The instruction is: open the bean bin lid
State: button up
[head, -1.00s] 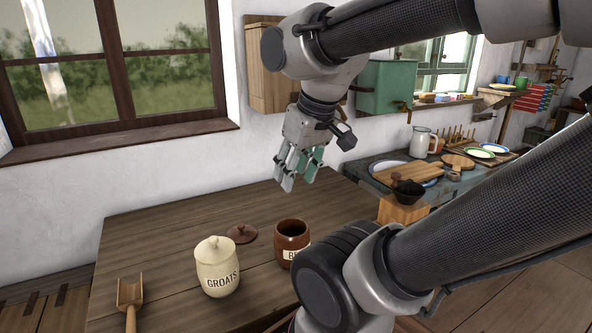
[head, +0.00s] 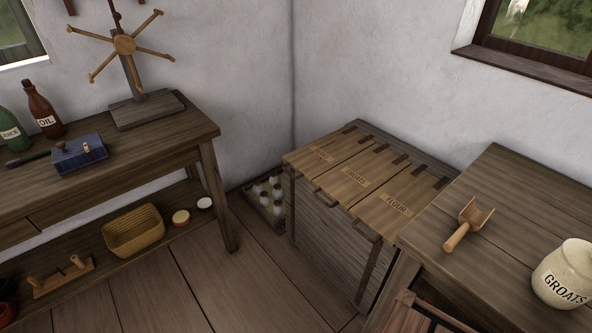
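A wooden bin chest (head: 318,237) stands in the corner, with three flat lids side by side, all shut. The far left lid (head: 310,168) has a small label (head: 322,154) too small to read surely; it may say beans. The middle lid (head: 347,192) reads GROATS and the near right lid (head: 385,222) reads FLOUR. Handles (head: 325,198) show at the lids' front edges, and dark hinges lie along the back by the wall. My gripper is not in view.
A table (head: 490,250) with a wooden scoop (head: 467,224) and a GROATS jar (head: 563,274) stands close right of the chest. A workbench (head: 165,130) stands left. A crate of bottles (head: 262,200) sits beside the chest. Floor (head: 240,285) in front is clear.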

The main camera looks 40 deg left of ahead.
aim_at(312, 160)
jog(key=u, duration=1.55)
jog(key=i+j+u, duration=0.3)
jog(key=i+j, duration=0.15)
jog(key=i, duration=0.15)
